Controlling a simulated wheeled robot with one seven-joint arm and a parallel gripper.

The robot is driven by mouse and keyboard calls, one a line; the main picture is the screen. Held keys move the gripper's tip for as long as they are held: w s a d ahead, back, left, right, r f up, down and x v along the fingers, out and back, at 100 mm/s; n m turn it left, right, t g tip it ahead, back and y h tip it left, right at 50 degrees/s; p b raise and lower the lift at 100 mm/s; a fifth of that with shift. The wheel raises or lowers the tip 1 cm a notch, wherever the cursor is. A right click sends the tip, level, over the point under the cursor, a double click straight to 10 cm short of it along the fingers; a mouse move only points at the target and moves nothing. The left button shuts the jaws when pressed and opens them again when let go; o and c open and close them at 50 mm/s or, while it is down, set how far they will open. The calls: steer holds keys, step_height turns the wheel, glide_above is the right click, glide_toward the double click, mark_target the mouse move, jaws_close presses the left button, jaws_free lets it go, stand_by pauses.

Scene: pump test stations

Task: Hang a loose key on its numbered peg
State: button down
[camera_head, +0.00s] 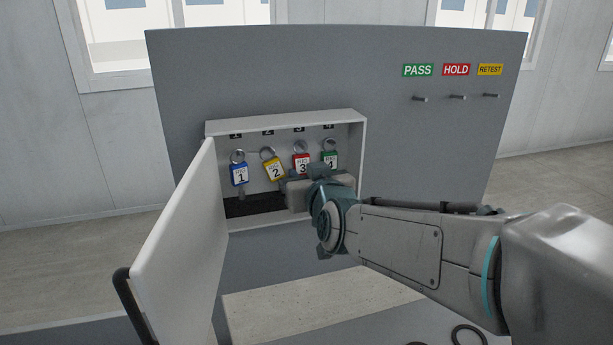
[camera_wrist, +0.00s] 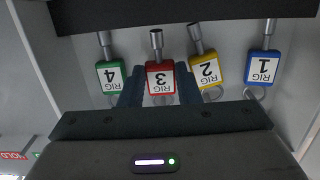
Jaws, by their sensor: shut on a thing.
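An open white key cabinet (camera_head: 362,150) holds a row of keys with numbered tags: blue 1 (camera_head: 239,174), yellow 2 (camera_head: 273,168), red 3 (camera_head: 301,161) and green 4 (camera_head: 330,158). Each has a ring at its top, under numbers on the back wall. My gripper (camera_head: 303,183) reaches into the cabinet from the right. In the upside-down wrist view, my gripper's (camera_wrist: 160,88) fingers are shut on the red key (camera_wrist: 160,68), one on each side of its tag. Green (camera_wrist: 110,76), yellow (camera_wrist: 206,70) and blue (camera_wrist: 264,66) hang beside it. Whether the red key's ring is on a peg cannot be told.
The cabinet door (camera_head: 178,245) stands open at the left with a black handle (camera_head: 127,300). A grey panel (camera_head: 430,150) carries PASS, HOLD and RETEST labels above three bare pegs (camera_head: 457,97). A pale slab (camera_head: 290,305) lies below the cabinet.

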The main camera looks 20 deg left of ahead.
steer(key=c, duration=1)
jaws_free()
steer(key=shift+s, duration=0.1)
steer(key=b+v, duration=0.4)
steer(key=v, duration=1)
steer(key=d+f+m+g+h, duration=0.3)
steer(key=d+f+g+h, duration=0.15)
steer(key=d+f, duration=0.6)
steer(key=s+d+f+m+g+h, duration=0.3)
steer(key=s+d+f+g+h, duration=0.1)
steer(key=s+d+f, duration=0.5)
steer(key=d+f+g, duration=0.1)
steer(key=d+f, duration=0.1)
steer(key=d, duration=0.1)
steer(key=shift+d+f+g, duration=0.2)
steer(key=shift+d+g, duration=0.15)
steer(key=shift+d, duration=0.05)
